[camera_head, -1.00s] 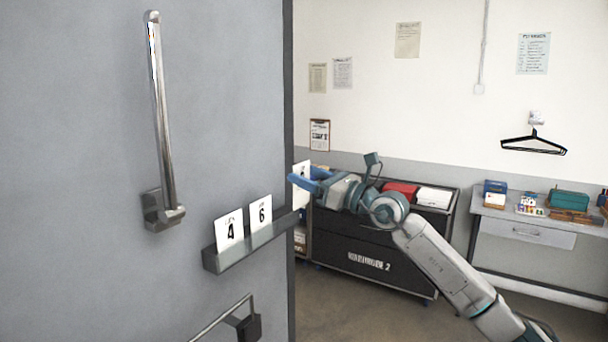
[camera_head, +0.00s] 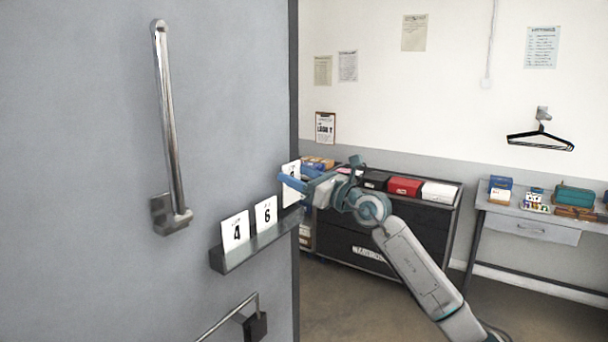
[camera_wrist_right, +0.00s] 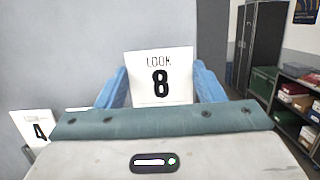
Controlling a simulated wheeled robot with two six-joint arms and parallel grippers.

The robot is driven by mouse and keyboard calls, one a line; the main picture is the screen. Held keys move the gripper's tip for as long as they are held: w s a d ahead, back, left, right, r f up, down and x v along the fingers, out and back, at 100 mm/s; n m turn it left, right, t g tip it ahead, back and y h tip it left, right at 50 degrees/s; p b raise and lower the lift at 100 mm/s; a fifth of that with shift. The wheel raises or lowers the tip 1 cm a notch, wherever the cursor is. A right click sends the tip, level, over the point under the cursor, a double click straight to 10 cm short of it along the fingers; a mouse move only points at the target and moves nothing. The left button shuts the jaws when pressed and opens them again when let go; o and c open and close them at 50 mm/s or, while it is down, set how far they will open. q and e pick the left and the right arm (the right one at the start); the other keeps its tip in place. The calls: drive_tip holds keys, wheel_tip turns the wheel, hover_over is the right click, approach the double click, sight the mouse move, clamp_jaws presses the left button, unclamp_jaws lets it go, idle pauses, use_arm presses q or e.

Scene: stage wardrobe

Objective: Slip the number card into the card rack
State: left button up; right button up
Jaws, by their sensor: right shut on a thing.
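The number card (camera_head: 290,171) is white; in the right wrist view the card (camera_wrist_right: 160,78) reads "LOOK 8" and stands upright between blue fingers. My right gripper (camera_head: 291,183) is shut on it, just above the right end of the rack. The gripper (camera_wrist_right: 160,95) hides the card's lower edge in the wrist view. The grey card rack (camera_head: 255,246) is a narrow trough on the grey door. Whether the held card touches the rack cannot be told. My left gripper is not in view.
A dark cart (camera_head: 355,235) with boxes stands behind my right arm. A table (camera_head: 530,228) with boxes is at the right.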

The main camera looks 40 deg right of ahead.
sight(292, 193)
drive_tip(key=shift+w+a, duration=0.2)
drive_tip(key=shift+w, duration=0.05)
drive_tip(key=shift+d+f+b, duration=0.1)
drive_tip(key=shift+f+b, duration=1.8)
drive_tip(key=shift+f, duration=0.55)
drive_tip(key=shift+s, duration=0.1)
drive_tip(key=o, duration=1)
drive_tip(key=shift+o, duration=0.2)
